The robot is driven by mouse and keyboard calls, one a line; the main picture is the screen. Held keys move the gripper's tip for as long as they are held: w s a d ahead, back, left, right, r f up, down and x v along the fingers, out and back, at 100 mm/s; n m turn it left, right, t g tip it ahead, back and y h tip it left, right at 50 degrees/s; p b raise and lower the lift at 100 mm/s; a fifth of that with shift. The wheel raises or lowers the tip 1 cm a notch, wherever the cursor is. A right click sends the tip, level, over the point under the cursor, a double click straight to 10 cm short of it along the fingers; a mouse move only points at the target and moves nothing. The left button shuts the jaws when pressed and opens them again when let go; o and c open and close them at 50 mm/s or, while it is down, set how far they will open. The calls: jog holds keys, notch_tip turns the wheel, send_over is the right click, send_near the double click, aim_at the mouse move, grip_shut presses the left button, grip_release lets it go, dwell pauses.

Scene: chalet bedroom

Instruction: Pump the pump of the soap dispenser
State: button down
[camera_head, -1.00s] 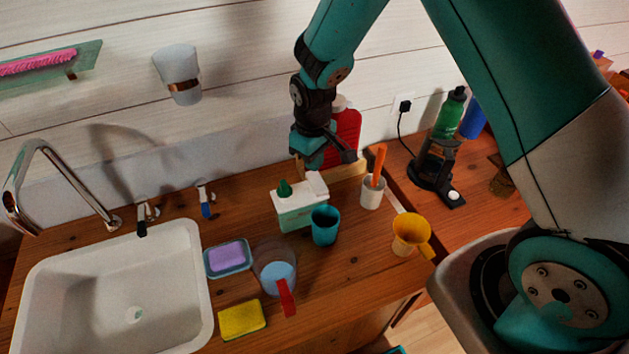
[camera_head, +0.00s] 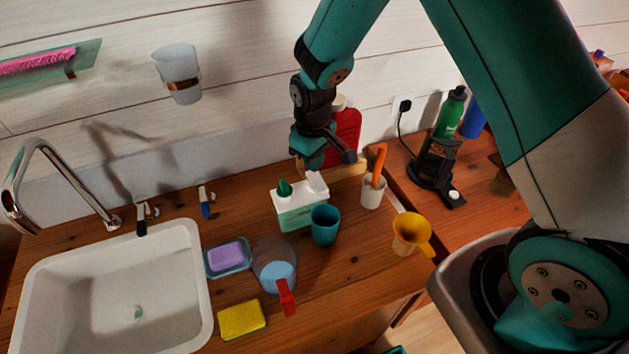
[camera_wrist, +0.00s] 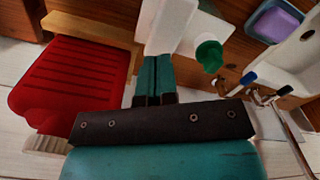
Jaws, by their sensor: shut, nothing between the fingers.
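The soap dispenser (camera_head: 297,212) is a boxy bottle with a pale green body and a white top. It stands upright on the wooden counter. A green knob (camera_head: 284,188) and a raised white block (camera_head: 316,183), which looks like the pump head, are on its top. My gripper (camera_head: 312,166) is shut and empty, pointing down just above the white block. In the wrist view, the closed teal fingers (camera_wrist: 155,72) end at the white block (camera_wrist: 166,25), with the green knob (camera_wrist: 209,55) beside it. I cannot tell whether they touch.
A red bottle (camera_head: 346,127) stands close behind my gripper. A teal cup (camera_head: 324,226), a white holder (camera_head: 372,193) and a yellow mug (camera_head: 408,235) stand nearby. A clear jug (camera_head: 273,262), soap dish (camera_head: 228,258), sponge (camera_head: 242,320) and sink (camera_head: 110,290) are nearer or left.

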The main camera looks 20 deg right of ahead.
aim_at(313, 173)
jog(key=shift+f+b, duration=1.1)
jog(key=shift+f, duration=0.6)
jog(key=shift+r+p, duration=1.4)
jog(key=shift+r, duration=0.5)
jog(key=shift+f, duration=0.25)
jog(key=shift+f+b, duration=1.4)
jog(key=shift+f, duration=0.3)
jog(key=shift+r+p, duration=1.4)
jog(key=shift+r, duration=0.55)
notch_tip(313, 173, up, 5)
jog(key=p, duration=0.3)
jog(key=shift+f, duration=0.15)
jog(key=shift+p, duration=0.3)
